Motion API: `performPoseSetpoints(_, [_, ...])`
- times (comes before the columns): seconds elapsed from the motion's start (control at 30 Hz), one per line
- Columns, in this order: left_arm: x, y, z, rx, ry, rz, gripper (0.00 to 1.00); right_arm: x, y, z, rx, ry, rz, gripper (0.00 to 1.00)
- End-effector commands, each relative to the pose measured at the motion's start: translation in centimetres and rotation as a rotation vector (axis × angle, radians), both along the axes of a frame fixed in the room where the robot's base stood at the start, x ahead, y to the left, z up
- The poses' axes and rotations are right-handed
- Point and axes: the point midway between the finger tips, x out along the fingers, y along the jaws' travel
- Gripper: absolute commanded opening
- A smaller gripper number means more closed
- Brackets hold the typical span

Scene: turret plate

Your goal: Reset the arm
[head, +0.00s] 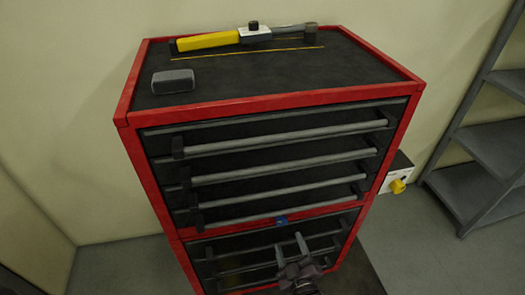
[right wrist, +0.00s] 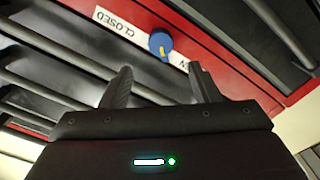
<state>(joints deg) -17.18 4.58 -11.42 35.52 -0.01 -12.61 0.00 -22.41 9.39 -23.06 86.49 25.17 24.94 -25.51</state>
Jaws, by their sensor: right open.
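My right gripper (head: 290,250) is in front of the lower drawers of a red and black tool cabinet (head: 122,118). Its two fingers stand apart with nothing between them, and it also shows in the right wrist view (right wrist: 160,88). A blue knob (right wrist: 161,43) with a yellow mark sits on the red strip beyond the fingertips, beside a white label reading CLOSED (right wrist: 118,22). A second label is partly hidden by a finger. In the head view the knob (head: 281,221) is a small blue spot just above the gripper. My left gripper is not in view.
A yellow-handled tool (head: 208,41) and a grey block (head: 173,81) lie on the cabinet top. Several grey bar handles (head: 280,135) stick out from the drawers. A white box with a yellow part (head: 397,186) is at the cabinet's right side. Grey shelves (head: 490,140) stand at the right.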

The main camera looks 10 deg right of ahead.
Motion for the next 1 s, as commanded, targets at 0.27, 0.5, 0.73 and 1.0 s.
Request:
performPoseSetpoints(0.27, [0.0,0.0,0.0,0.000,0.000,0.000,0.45,-1.0,-0.8,-5.0,0.019,0.134,0.000,0.56])
performPoseSetpoints(0.5, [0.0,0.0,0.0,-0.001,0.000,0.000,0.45,-8.5,-3.8,-20.3,0.114,0.602,-0.054,0.56])
performPoseSetpoints(0.73, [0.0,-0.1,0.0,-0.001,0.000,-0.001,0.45,-21.1,-6.6,-31.5,0.228,1.070,-0.187,0.56])
performPoseSetpoints(1.0, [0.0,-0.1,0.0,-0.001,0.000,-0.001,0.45,-32.8,-7.7,-36.1,0.312,1.409,-0.325,0.56])
